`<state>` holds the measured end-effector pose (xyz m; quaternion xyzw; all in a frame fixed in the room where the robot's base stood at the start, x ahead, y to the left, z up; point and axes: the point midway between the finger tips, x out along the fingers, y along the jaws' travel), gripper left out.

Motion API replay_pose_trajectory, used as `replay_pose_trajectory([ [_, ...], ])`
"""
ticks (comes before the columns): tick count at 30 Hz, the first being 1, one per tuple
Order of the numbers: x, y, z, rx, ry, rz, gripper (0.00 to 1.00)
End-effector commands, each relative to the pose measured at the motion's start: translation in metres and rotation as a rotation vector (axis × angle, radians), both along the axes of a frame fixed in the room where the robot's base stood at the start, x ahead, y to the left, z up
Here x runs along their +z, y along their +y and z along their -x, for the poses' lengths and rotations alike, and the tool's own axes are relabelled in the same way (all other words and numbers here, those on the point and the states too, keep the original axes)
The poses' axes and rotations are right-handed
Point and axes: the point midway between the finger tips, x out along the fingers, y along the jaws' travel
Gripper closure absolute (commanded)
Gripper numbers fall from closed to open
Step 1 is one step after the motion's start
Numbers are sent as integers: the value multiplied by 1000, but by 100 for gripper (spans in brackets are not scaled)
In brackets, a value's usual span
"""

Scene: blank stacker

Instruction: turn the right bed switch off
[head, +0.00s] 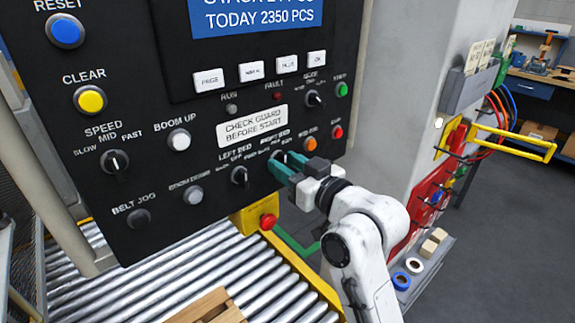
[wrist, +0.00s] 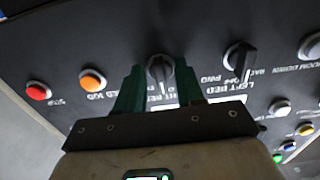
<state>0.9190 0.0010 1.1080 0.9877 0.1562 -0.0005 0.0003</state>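The right bed switch is a black rotary knob. In the wrist view the knob (wrist: 160,70) sits between the two green fingertips of my gripper (wrist: 161,88), one finger on each side, with little space between. No firm grip on it shows. In the head view my gripper (head: 284,167) reaches the panel just below the RIGHT BED label (head: 275,138) and covers most of the knob. The knob's handle looks close to upright in the wrist view, but its setting against the label cannot be read.
The left bed knob (head: 239,176) is close on the left; it also shows in the wrist view (wrist: 240,60). An orange button (head: 310,144) and a red button (head: 337,132) are close on the right. A red emergency stop (head: 267,221) and rollers (head: 190,275) lie below.

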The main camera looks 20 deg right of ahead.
Motion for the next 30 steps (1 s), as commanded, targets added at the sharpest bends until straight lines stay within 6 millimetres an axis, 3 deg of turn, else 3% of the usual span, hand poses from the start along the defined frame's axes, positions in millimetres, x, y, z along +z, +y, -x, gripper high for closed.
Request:
replay_pose_trajectory([
  [10,-1,-3,8,-1,-1,-1,63],
  [24,-2,-28,86,-1,0,-1,63],
  [30,-1,-33,101,0,0,-1,63],
])
